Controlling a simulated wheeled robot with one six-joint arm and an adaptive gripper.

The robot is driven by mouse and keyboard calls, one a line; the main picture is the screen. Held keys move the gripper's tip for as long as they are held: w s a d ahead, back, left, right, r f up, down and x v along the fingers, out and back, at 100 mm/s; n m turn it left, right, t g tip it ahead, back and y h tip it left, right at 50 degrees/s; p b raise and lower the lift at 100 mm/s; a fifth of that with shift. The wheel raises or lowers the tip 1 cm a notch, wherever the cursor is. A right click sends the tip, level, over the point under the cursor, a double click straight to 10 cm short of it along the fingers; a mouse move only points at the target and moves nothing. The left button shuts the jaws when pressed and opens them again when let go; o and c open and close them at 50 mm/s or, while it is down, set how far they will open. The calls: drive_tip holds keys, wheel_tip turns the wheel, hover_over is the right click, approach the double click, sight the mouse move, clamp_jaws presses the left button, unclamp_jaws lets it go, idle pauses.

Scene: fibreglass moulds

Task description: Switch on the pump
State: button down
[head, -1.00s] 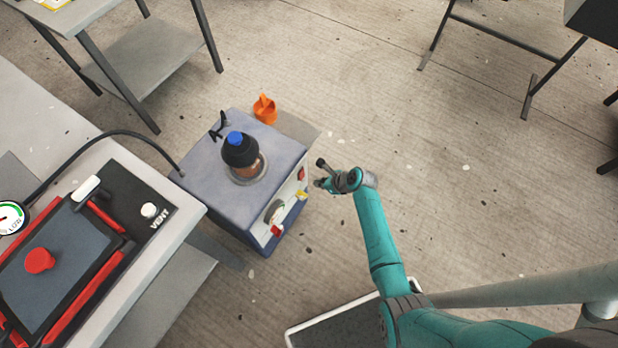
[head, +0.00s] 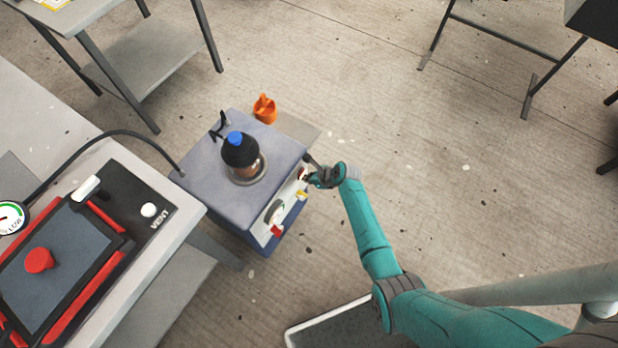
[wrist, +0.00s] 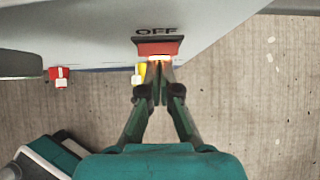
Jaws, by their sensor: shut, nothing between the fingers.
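The pump is a blue-grey box (head: 205,185) on the floor with a dark, blue-capped bottle (head: 240,150) on top. In the wrist view a red switch (wrist: 158,48) sits on its front panel beside the word OFF. My gripper (head: 310,177) is shut and empty, at the right end of that panel. In the wrist view the closed fingertips (wrist: 160,68) are at the lower edge of the red switch, touching it or very close. A pale, bright patch shows just there. The gripper mostly hides the switch in the head view.
A yellow part (head: 302,195) and a red part (head: 278,231) stick out of the pump's front. An orange object (head: 264,108) stands behind the pump. A hose (head: 110,132) runs to the bench (head: 195,222) at left. Floor to the right is open.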

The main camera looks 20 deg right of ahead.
drive_tip(key=shift+r, duration=0.25)
drive_tip(key=shift+r, duration=0.65)
drive_tip(key=shift+w, duration=0.1)
drive_tip(key=shift+d, duration=0.1)
